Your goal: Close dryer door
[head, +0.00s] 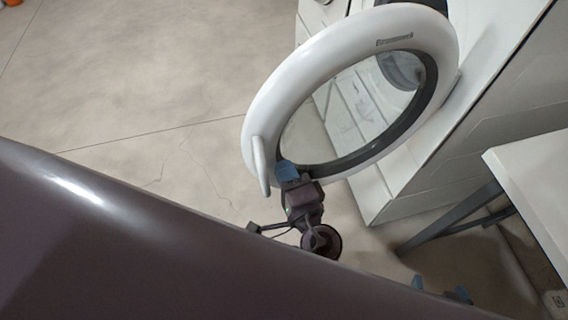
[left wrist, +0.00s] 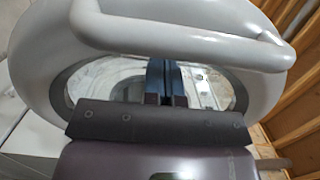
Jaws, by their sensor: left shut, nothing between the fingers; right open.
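The round white dryer door (head: 350,38), with a dark inner ring and clear glass, stands swung open from the white dryer (head: 475,130). Its handle (head: 260,166) is at the door's lower left edge. My left gripper (head: 286,170) is shut and empty, its blue fingertips over the door's lower rim just right of the handle. I cannot tell if they touch. In the left wrist view, the fingers (left wrist: 165,80) point at the glass, and the handle (left wrist: 180,45) crosses above them. My right gripper (head: 441,290) is open and empty at the lower right, partly hidden.
A white table (head: 530,180) with a grey leg stands at the right, near my right gripper. Pale floor (head: 150,80) lies clear to the left of the door. In the left wrist view, wooden framing (left wrist: 298,105) shows at the right.

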